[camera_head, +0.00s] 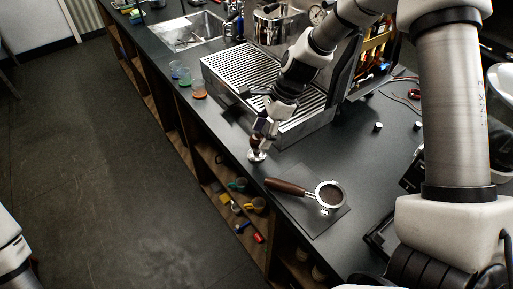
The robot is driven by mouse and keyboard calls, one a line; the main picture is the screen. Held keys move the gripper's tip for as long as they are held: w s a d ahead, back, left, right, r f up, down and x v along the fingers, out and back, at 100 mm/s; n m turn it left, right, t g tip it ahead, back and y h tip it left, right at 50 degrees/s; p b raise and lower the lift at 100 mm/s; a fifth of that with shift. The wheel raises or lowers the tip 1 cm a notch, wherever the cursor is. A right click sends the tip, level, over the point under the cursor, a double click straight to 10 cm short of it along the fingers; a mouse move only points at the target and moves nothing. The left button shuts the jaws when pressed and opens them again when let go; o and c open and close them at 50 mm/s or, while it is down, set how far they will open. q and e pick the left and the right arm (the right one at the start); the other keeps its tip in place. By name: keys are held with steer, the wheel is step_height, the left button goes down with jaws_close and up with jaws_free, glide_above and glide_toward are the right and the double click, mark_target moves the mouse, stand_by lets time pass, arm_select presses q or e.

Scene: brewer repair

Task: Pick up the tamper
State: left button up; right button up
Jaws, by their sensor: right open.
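The tamper (256,154) stands on the dark counter in front of the espresso machine, with a brown handle and a round metal base. My right gripper (262,131) is open, right at the tamper's handle from above. Its fingers partly cover the handle, and I cannot tell whether they touch it. My right arm comes in from the right and crosses in front of the espresso machine. At the lower left edge a piece of my left arm shows, but its gripper is out of view.
A portafilter (327,194) with a wooden handle lies on a dark mat (337,214) near the counter edge. The espresso machine's slatted drip tray (236,77) is behind the tamper. Small jars (198,90) stand to the left. Open shelves with cups lie below the counter.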

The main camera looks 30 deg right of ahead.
mark_target(253, 147)
steer(key=x, duration=0.4)
steer(key=w+x, duration=0.1)
steer(key=x, duration=0.2)
steer(key=shift+d, duration=0.2)
steer(key=shift+d+f, duration=0.1)
steer(key=c, duration=0.7)
jaws_close()
